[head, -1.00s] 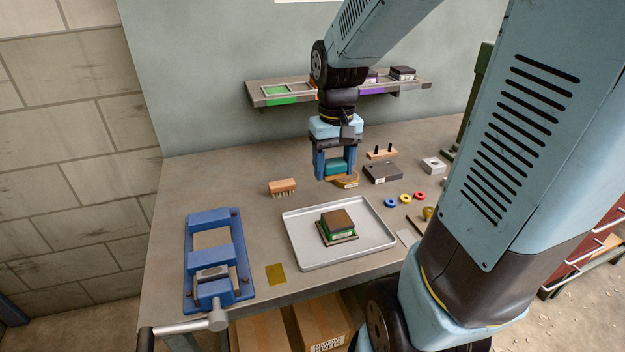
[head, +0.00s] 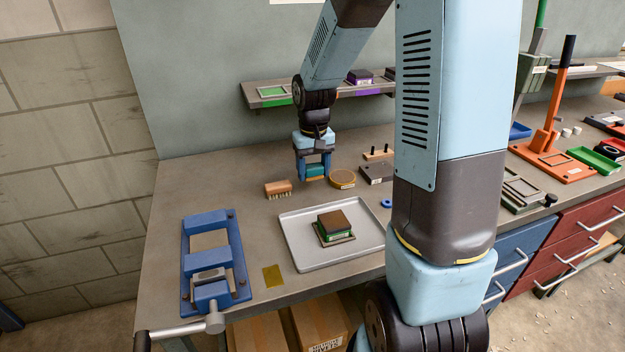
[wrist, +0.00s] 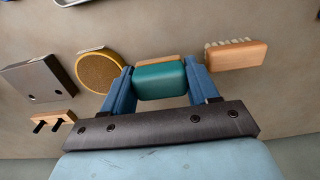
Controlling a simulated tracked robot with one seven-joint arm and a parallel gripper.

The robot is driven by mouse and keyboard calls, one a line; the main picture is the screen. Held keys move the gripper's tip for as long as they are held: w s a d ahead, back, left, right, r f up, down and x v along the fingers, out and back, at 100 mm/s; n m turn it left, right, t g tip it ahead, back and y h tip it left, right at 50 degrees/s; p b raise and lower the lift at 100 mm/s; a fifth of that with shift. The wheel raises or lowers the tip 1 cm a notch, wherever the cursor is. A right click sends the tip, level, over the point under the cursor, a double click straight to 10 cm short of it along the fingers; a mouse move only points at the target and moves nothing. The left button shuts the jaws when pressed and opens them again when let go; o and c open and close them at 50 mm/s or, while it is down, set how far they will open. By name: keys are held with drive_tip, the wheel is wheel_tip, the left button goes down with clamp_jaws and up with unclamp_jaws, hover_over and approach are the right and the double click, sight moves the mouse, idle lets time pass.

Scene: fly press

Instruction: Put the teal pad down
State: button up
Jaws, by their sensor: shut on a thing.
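The teal pad (head: 315,171) is a rounded block held between the two blue fingers of my gripper (head: 313,174). In the wrist view the teal pad (wrist: 160,81) sits between the fingertips, with a thin tan strip showing along its far edge. My gripper points down over the back of the bench, between a wooden brush (head: 278,188) and a round tan disc (head: 342,179). I cannot tell whether the pad touches the bench top.
A grey tray (head: 290,225) with a stacked brown and green block (head: 334,226) lies in front. A blue clamp fixture (head: 212,255) is at left. A dark block (head: 376,173) lies right of the disc. A shelf (head: 350,93) hangs behind. Bare bench lies behind the brush.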

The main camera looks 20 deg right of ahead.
sight(312, 189)
drive_tip(key=shift+w+f, duration=0.4)
drive_tip(key=shift+f, duration=0.1)
wheel_tip(312, 189, down, 3)
drive_tip(key=shift+w+f, duration=0.1)
drive_tip(key=shift+f, duration=0.3)
